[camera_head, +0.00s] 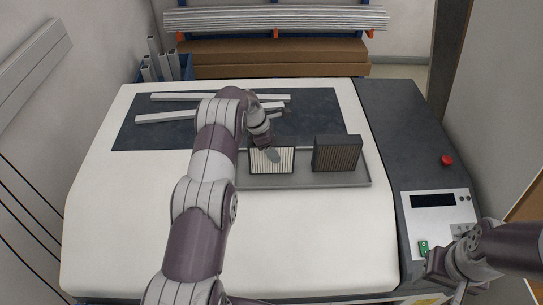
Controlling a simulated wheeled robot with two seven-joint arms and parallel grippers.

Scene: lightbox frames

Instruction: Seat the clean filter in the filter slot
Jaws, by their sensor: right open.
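The clean filter (286,161), pale and pleated with a dark frame, stands upright on a grey tray (330,181). My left gripper (270,152) is at its top edge, with a finger in front of its face; whether the jaws are closed on it cannot be told. A dark, dirty-looking filter (337,153) stands upright to its right on the same tray. My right gripper (432,268) is open at the lower right, by the control panel near a green switch (423,247). I cannot make out the filter slot.
The tray rests on a white machine top (130,220) beside a dark mat (150,133) with metal bars. A red button (447,160) and a control panel (433,212) are on the right. A blue bin (180,67) of profiles stands behind. The front left top is clear.

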